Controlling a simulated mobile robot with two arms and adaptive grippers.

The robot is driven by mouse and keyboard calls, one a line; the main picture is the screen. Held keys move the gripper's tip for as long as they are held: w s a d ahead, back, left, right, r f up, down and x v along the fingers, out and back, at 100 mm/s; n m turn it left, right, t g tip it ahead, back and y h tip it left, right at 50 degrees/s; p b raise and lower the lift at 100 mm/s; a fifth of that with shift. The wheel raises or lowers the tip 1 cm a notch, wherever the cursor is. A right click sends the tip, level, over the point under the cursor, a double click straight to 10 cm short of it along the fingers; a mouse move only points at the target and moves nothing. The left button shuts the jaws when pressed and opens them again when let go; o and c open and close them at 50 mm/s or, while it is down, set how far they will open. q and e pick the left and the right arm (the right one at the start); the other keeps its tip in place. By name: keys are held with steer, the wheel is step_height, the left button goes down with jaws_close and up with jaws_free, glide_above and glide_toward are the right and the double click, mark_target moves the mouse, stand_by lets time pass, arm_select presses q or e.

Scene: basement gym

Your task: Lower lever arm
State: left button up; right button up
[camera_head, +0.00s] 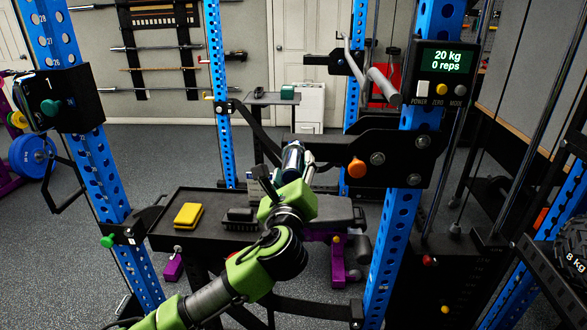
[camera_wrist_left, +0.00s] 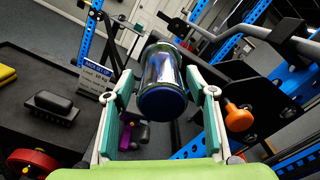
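The lever arm (camera_head: 345,148) is a black bar on the right blue upright, with an orange knob (camera_head: 357,168); it also shows in the wrist view beside its orange knob (camera_wrist_left: 238,117). A shiny cylinder with a dark blue end (camera_wrist_left: 162,103) appears at the bar's left end; whether it joins the bar is unclear. My left gripper (camera_head: 298,172) is at this cylinder, with one finger on each side of it in the wrist view (camera_wrist_left: 163,75). I cannot tell whether the fingertips touch it. My right gripper is not in view.
A black tray table (camera_head: 170,230) with a yellow block (camera_head: 188,215) and a black brush-like object (camera_head: 240,217) stands below left. A grey handle (camera_head: 383,86) sticks out above the bar. A display (camera_head: 447,60) reads 20 kg, 0 reps. Blue uprights stand on both sides.

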arm_select(q)
steer(key=s, duration=1.2)
